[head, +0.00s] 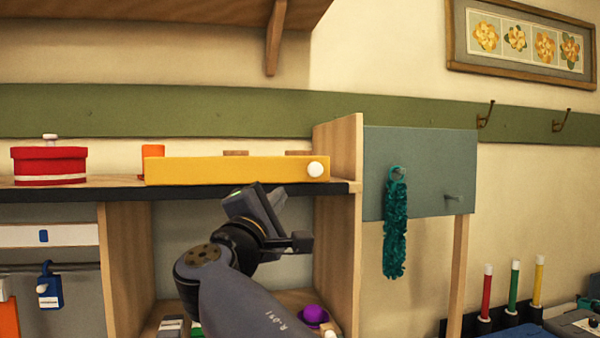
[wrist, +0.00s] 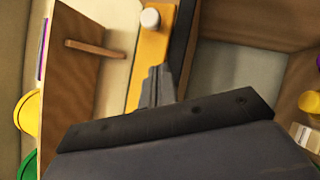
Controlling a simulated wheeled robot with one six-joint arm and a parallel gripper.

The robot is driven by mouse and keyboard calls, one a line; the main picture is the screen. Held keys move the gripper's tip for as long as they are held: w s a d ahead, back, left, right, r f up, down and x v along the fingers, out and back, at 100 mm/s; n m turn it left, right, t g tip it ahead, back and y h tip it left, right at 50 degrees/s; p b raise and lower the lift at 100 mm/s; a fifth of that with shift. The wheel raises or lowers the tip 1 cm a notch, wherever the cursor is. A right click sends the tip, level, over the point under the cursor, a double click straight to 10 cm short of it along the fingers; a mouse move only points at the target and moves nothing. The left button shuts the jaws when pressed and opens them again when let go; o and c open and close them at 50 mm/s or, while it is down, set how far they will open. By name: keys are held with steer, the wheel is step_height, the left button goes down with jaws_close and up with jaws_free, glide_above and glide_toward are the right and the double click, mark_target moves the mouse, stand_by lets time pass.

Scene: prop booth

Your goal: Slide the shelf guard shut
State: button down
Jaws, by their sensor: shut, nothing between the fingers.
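The shelf guard (head: 225,171) is a long yellow panel along the front of the upper shelf. A round white knob (head: 315,170) sits at its right end, close to the wooden side post. My gripper (head: 262,200) is just below and in front of the guard, left of the knob; its fingertips are hard to make out in the head view. In the wrist view my gripper's fingers (wrist: 158,72) are together and empty, in front of the yellow guard (wrist: 152,62), with the white knob (wrist: 150,18) beyond them. I cannot tell whether they touch the guard.
An orange item (head: 152,150) and low wooden items (head: 236,153) show behind the guard. A red lidded box (head: 49,165) stands on the shelf's left. A teal fringed thing (head: 395,225) hangs on the grey board at right. A purple item (head: 313,314) is in the compartment below.

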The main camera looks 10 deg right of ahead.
mark_target(311, 181)
steer(key=w+d+r, duration=0.1)
steer(key=d+p, duration=0.1)
steer(key=d, duration=0.1)
steer(key=w+d+r+p, duration=0.1)
steer(key=shift+w+d+r, duration=0.15)
steer(key=shift+w+r, duration=0.15)
steer(key=shift+w, duration=0.05)
steer(key=shift+w+d, duration=0.15)
steer(key=shift+d, duration=0.25)
steer(key=shift+d, duration=0.1)
steer(key=shift+d+b, duration=0.6)
steer(key=shift+d, duration=0.35)
steer(key=shift+r, duration=0.1)
